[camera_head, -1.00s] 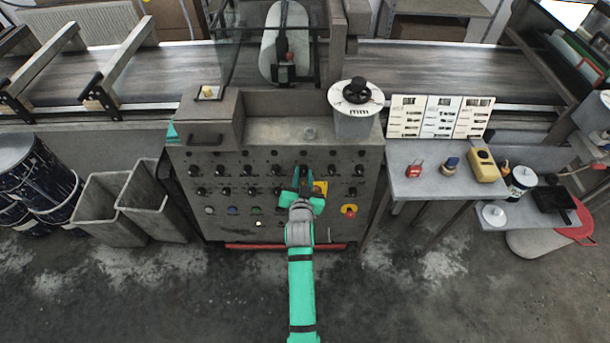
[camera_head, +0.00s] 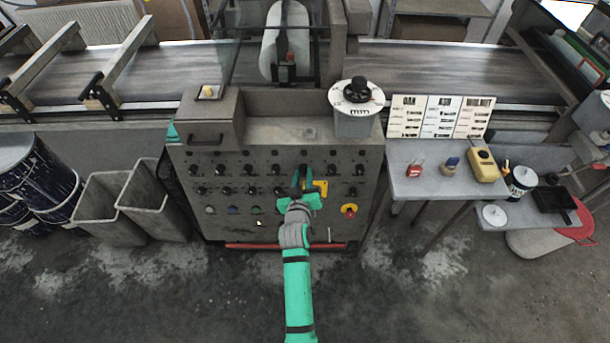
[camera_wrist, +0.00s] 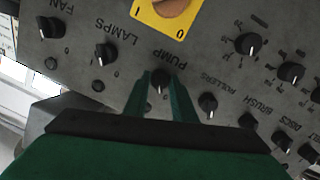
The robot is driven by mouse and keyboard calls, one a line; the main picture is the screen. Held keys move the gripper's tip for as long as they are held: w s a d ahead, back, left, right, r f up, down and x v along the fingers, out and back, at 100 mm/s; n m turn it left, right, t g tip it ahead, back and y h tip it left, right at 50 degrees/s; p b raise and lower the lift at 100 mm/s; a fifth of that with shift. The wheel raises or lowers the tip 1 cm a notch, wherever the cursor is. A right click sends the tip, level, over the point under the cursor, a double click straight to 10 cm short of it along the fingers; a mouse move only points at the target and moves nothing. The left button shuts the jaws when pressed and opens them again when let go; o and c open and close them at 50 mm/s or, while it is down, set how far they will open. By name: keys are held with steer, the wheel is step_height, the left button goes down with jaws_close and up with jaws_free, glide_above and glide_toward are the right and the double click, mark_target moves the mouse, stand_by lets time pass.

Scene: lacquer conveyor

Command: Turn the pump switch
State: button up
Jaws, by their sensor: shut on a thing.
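The pump switch (camera_wrist: 159,82) is a small black round knob with a white pointer line, under the label PUMP on the grey control panel (camera_head: 225,228). In the wrist view its pointer line faces the bottom of the picture. My gripper (camera_wrist: 161,84) is shut on this knob, with one green finger on each side. In the head view my gripper (camera_head: 303,186) is at the panel's right-centre, and its fingers hide the knob there.
A yellow plate with a rotary switch (camera_wrist: 158,14) is close beside the pump knob. Black knobs for LAMPS (camera_wrist: 106,53), FAN (camera_wrist: 51,27) and ROLLERS (camera_wrist: 208,102) are near. A red emergency button (camera_head: 349,210) is on the panel's right. Floor before the panel is clear.

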steer(key=shift+s+f, duration=0.1)
steer(key=shift+f, duration=0.2)
steer(key=o, duration=1.1)
steer(key=shift+c, duration=0.2)
steer(key=shift+r, duration=0.15)
steer(key=d+v, duration=0.1)
steer(key=v, duration=0.9)
steer(key=shift+s+a, duration=0.4)
steer(key=shift+a, duration=0.1)
steer(key=shift+r, duration=0.15)
